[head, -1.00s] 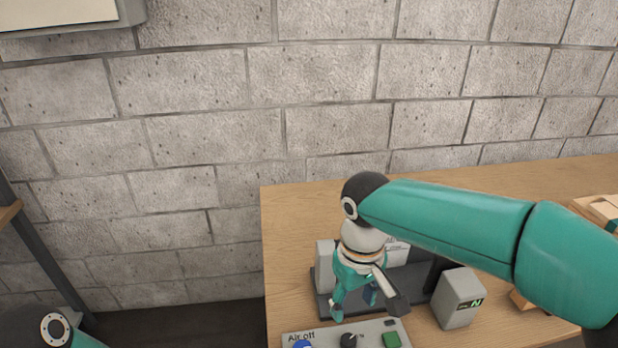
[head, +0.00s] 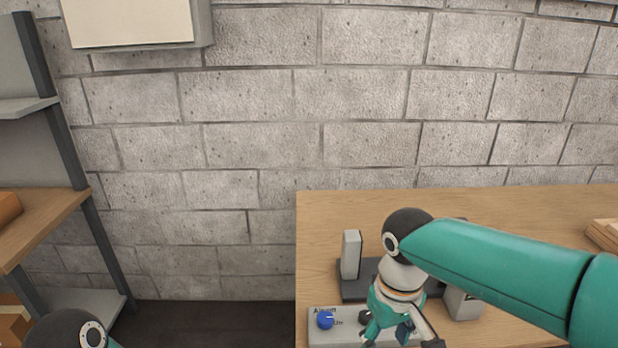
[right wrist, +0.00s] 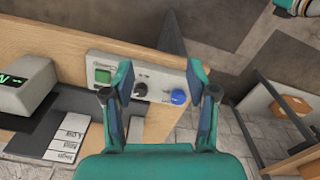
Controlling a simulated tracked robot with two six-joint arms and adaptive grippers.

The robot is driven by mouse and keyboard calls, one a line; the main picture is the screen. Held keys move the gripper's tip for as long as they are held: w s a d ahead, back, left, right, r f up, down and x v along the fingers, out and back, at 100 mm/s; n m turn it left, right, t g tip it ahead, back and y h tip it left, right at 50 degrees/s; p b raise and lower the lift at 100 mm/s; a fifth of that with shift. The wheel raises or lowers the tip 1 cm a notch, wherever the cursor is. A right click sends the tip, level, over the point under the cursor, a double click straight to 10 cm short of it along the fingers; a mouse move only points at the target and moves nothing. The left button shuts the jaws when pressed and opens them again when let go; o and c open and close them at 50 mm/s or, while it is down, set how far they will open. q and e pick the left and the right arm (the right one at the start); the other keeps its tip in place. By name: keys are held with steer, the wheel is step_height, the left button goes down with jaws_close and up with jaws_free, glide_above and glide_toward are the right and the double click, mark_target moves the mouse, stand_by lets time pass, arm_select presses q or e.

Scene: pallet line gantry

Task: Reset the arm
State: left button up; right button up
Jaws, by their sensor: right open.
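My right arm reaches in from the right in the head view. My right gripper (head: 400,334) points down in front of the control panel (head: 345,336) at the table's front edge, hiding part of it. In the right wrist view my right gripper (right wrist: 160,98) has its fingers spread with nothing between them. Beyond them the panel (right wrist: 160,84) shows a green button (right wrist: 103,76), a dark knob (right wrist: 140,90) and a blue knob (right wrist: 178,97). In the head view only a joint of my left arm shows at the bottom left; its gripper is out of frame.
The wooden table (head: 480,205) stands against a block wall. A dark base with a grey upright block (head: 351,255) and a grey box (head: 463,304) sits behind the panel. A shelf rack (head: 50,220) stands left, with dark floor between. A wall cabinet (head: 130,22) hangs above.

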steer(key=s+a+f+m+y+p, duration=0.1)
steer(key=s+f+y, duration=0.1)
steer(key=f, duration=0.9)
steer(key=s+a+f+m+y+p, duration=0.1)
steer(key=s+f, duration=0.1)
steer(key=f, duration=0.9)
steer(key=s+d+f+m+y+p, duration=0.1)
steer(key=s+f+m, duration=0.3)
steer(key=s+f, duration=0.6)
steer(key=shift+s+d+t, duration=0.3)
steer(key=shift+s, duration=0.05)
steer(key=c, duration=0.3)
arm_select(q)
steer(key=r, duration=0.3)
steer(key=shift+s+d, duration=0.1)
steer(key=shift+s, duration=0.1)
